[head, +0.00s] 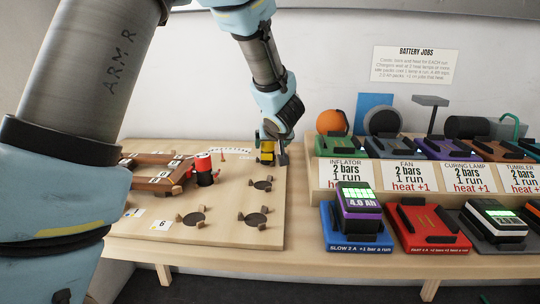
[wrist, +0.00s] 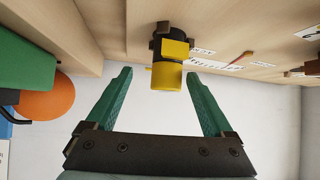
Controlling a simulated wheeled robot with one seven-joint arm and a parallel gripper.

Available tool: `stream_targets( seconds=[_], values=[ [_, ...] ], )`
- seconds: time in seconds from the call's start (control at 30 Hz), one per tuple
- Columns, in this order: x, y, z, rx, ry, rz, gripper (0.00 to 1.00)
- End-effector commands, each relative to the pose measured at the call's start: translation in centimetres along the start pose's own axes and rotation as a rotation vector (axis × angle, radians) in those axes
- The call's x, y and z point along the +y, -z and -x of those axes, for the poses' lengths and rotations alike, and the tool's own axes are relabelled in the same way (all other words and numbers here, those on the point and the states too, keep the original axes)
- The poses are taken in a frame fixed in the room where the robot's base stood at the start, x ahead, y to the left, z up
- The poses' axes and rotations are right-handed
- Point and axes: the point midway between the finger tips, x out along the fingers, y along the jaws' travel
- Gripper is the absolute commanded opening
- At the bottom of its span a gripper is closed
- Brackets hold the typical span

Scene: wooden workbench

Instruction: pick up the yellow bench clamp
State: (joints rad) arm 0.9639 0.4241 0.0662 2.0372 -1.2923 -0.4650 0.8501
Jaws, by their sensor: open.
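The yellow bench clamp (head: 266,151) has dark parts and stands on the far right part of the light wooden board in the head view. In the wrist view the clamp (wrist: 170,77) is a yellow body with a dark band and a black upper part. My gripper (wrist: 159,75) is open, with its green fingers spread on either side of the clamp's yellow end. A gap shows between the clamp and each finger. In the head view my gripper (head: 277,150) is right at the clamp and partly hides it.
On the wooden board (head: 235,229) are a red and black object (head: 204,170), wooden pegs and dark round recesses. To the right stand the label shelf (head: 385,205) and a blue charger (head: 357,245) holding a purple-trimmed battery (head: 359,208). The board's front middle has free room.

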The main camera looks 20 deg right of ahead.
Motion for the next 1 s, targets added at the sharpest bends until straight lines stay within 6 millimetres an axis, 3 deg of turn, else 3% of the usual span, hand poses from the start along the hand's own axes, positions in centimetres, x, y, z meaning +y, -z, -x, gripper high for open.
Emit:
stream_targets(
  seconds=[0.23, 0.5, 0.83, 1.0],
  values=[
    [-0.3, 0.1, -2.0, 0.0, 0.001, 0.001, 0.86],
    [-0.8, 0.4, -5.7, 0.0, 0.001, 0.001, 0.86],
    [-0.8, 0.5, -6.3, -0.001, -0.001, 0.001, 0.86],
    [-0.8, 0.5, -6.3, 0.0, -0.001, 0.001, 0.67]
  ],
)
